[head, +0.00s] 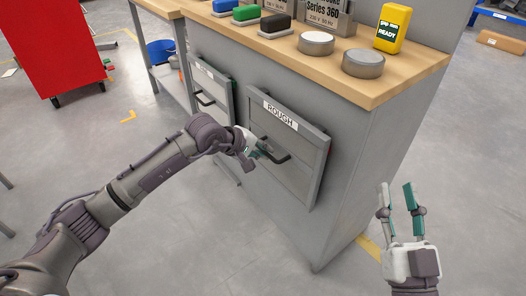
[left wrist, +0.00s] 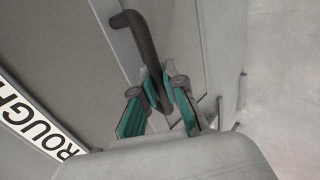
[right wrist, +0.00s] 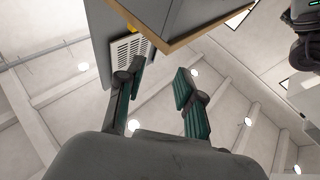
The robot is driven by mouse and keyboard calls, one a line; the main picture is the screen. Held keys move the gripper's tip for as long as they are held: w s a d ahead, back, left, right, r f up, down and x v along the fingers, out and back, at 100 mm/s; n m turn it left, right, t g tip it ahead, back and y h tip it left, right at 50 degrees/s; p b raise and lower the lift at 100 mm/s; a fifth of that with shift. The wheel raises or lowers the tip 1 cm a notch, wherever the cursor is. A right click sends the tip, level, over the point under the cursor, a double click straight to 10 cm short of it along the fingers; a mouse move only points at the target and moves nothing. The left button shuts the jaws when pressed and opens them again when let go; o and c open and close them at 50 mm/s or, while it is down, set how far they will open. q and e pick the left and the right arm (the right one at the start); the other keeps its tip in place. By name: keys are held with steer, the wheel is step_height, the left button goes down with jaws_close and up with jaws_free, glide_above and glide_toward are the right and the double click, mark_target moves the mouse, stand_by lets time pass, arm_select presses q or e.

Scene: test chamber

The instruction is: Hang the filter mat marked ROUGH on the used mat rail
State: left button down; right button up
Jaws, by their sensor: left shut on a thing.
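The filter mat marked ROUGH (head: 288,176) is a grey framed panel with a white label and a black bar handle. It is upright against the front of the grey cabinet under the wooden worktop. My left gripper (head: 257,152) is shut on the handle (head: 275,157) of this mat. In the left wrist view the fingers (left wrist: 160,105) close around the handle (left wrist: 140,40) near its end. My right gripper (head: 402,198) is open and empty, right of the cabinet, with fingers pointing up. I cannot tell which part is the used mat rail.
A second panel with a black handle (head: 210,92) is on the cabinet to the left. The worktop (head: 405,82) carries grey round tins, a yellow READY container (head: 393,28) and coloured blocks. A red cabinet (head: 55,45) stands at the far left. The floor in front is clear.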

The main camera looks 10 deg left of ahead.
arm_select(q)
steer(key=shift+w+d+r, duration=0.1)
arm_select(e)
steer(key=shift+s+r+t, duration=0.3)
steer(key=shift+r, duration=0.1)
arm_select(q)
steer(key=shift+r+b, duration=0.1)
steer(key=shift+b, duration=0.25)
steer(key=shift+w+r, duration=0.1)
arm_select(e)
steer(key=shift+s+r+t, duration=0.3)
steer(key=shift+r+t, duration=0.05)
steer(key=shift+r, duration=0.15)
steer(key=shift+s+r+t, duration=0.25)
steer(key=shift+r+t, duration=0.1)
steer(key=shift+r, duration=0.1)
arm_select(q)
steer(key=shift+r, duration=0.1)
steer(key=shift+b, duration=0.3)
arm_select(e)
steer(key=shift+s+d+r+t+y, duration=0.1)
steer(key=shift+s+r+t+y, duration=0.1)
steer(key=shift+s+r+t, duration=0.25)
steer(key=shift+s+r+t+y, duration=0.2)
steer(key=shift+r+t, duration=0.15)
steer(key=shift+r, duration=0.15)
arm_select(q)
steer(key=shift+f, duration=0.25)
arm_select(e)
steer(key=shift+f, duration=0.1)
